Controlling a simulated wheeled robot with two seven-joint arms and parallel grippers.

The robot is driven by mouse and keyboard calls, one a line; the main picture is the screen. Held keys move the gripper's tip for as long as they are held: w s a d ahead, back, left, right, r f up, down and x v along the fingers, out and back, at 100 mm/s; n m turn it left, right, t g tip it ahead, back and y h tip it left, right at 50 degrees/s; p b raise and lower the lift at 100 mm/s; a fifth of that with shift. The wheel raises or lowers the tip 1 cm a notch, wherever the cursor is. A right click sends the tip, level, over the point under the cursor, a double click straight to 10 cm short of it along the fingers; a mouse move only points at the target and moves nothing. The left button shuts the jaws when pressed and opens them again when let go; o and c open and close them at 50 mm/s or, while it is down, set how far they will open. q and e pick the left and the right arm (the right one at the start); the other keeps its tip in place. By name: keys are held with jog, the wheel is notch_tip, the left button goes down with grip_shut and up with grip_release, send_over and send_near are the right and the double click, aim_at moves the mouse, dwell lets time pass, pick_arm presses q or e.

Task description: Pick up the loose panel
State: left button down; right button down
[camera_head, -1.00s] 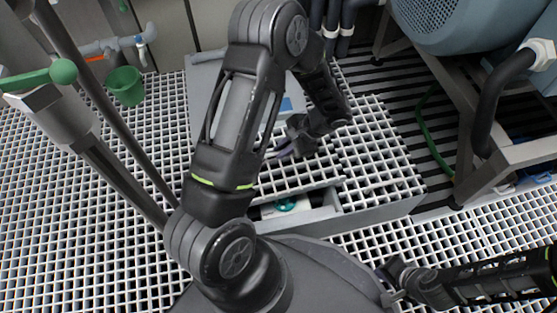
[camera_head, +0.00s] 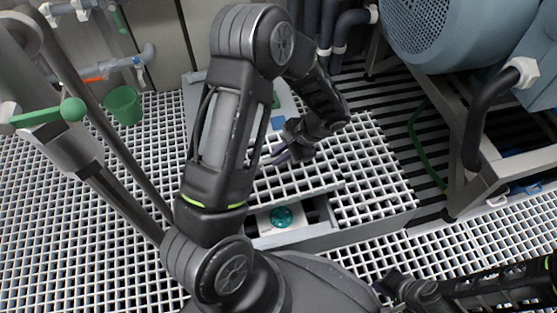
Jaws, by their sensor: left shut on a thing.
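The loose panel (camera_head: 298,181) is a pale square-mesh grating piece over the grey-framed pit in the middle of the head view. My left gripper (camera_head: 280,154) reaches down to it from my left arm and is shut on it; my arm hides the panel's left part. The front of the pit is uncovered below the panel's front edge. A round teal thing (camera_head: 284,217) shows inside it. My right gripper (camera_head: 388,287) is at the bottom right, away from the panel. Its jaws are too small and dark to read.
Another grating section (camera_head: 375,185) lies at the right of the opening. A blue-grey motor housing (camera_head: 425,28) on a metal frame stands at the upper right. A green bucket (camera_head: 123,104) stands at the left. Open grating floor lies at the left and lower right.

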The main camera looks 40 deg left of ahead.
pick_arm(q)
jog(key=shift+r+p, duration=0.35)
jog(key=shift+r, duration=1.25)
jog(key=shift+a, duration=0.1)
